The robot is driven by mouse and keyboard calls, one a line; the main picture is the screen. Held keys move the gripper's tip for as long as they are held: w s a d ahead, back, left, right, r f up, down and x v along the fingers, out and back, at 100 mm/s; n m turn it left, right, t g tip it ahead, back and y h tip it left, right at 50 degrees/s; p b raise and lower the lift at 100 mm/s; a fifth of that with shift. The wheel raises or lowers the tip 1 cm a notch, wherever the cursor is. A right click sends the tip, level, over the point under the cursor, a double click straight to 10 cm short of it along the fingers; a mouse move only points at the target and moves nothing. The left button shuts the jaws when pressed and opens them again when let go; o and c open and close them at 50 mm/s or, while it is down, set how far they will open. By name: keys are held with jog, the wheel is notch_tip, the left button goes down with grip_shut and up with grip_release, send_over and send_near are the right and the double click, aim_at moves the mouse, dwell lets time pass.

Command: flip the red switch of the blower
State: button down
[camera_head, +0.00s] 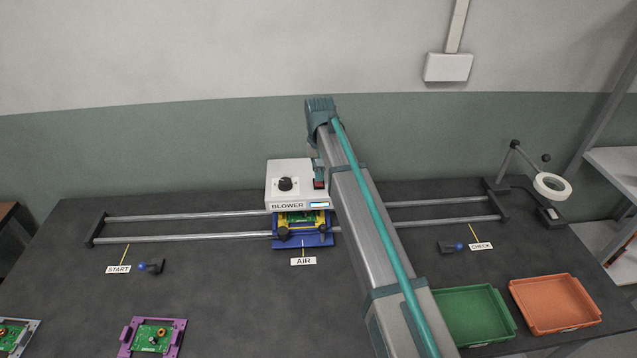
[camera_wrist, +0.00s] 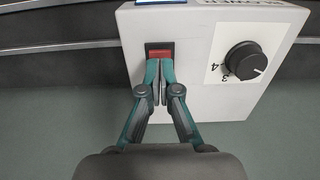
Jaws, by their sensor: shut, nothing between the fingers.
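The blower (camera_head: 290,178) is a white box with a black dial and a small display, standing over the rails at the AIR label. Its red switch (camera_head: 319,184) sits on the box's right side in the head view, beside my arm. In the wrist view the red switch (camera_wrist: 160,53) lies in a dark recess, with the black dial (camera_wrist: 245,61) to its right. My gripper (camera_wrist: 160,68) is shut and empty, its fingertips right at the switch's edge. I cannot tell whether they touch it. In the head view my arm hides part of the gripper.
A blue carriage (camera_head: 303,240) with a green board sits under the blower on two rails (camera_head: 185,238). A purple board holder (camera_head: 152,337) stands at front left. A green tray (camera_head: 473,315) and an orange tray (camera_head: 555,303) are at right. A ring lamp (camera_head: 552,186) stands behind them.

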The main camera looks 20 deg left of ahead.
aim_at(320, 184)
jog(key=shift+f+b, duration=0.35)
jog(key=shift+f, duration=0.9)
dwell(1.2)
jog(key=shift+r, duration=0.1)
jog(key=shift+r+p, duration=1.85)
jog(key=shift+r, duration=1.6)
jog(key=shift+d, duration=0.15)
